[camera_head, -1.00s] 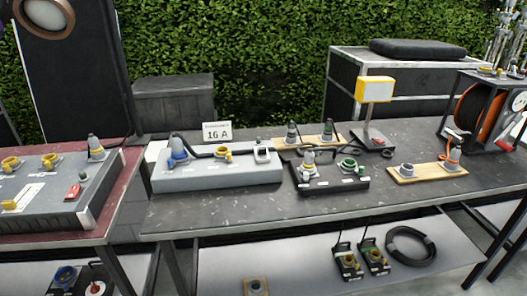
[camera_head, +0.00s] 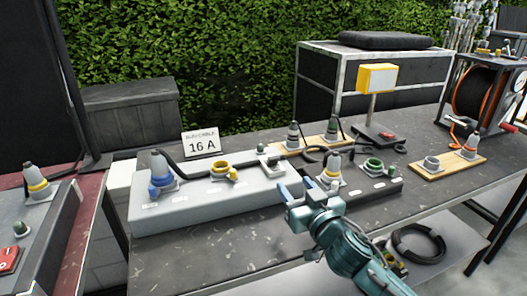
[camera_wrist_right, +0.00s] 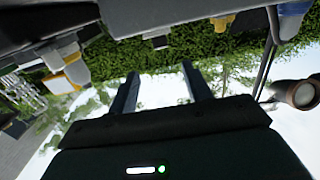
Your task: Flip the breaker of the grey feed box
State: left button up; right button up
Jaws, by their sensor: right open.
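The grey feed box (camera_head: 215,198) lies on the dark table, with a blue plug (camera_head: 160,180) at its left and a yellow socket (camera_head: 220,170) near its middle. A small pale breaker unit (camera_head: 272,164) sits at its right end; its lever position is too small to tell. My right gripper (camera_head: 291,203) is open and empty in front of the box's right end, apart from the breaker. In the right wrist view its two fingers (camera_wrist_right: 161,88) stand apart with only sky and foliage between them. My left gripper is not in view.
A black box (camera_head: 365,192) with plugs stands right of the grey box. A 16 A sign (camera_head: 201,144) stands behind. Wooden boards (camera_head: 448,164) with sockets, a yellow-headed stand (camera_head: 377,79) and a cable reel (camera_head: 480,95) are farther right.

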aim_at(274, 157)
jog(key=x, duration=1.3)
jog(key=shift+w+a+r, duration=0.1)
jog(key=shift+w+r, duration=0.25)
jog(key=shift+w, duration=0.05)
jog(key=shift+c, duration=0.4)
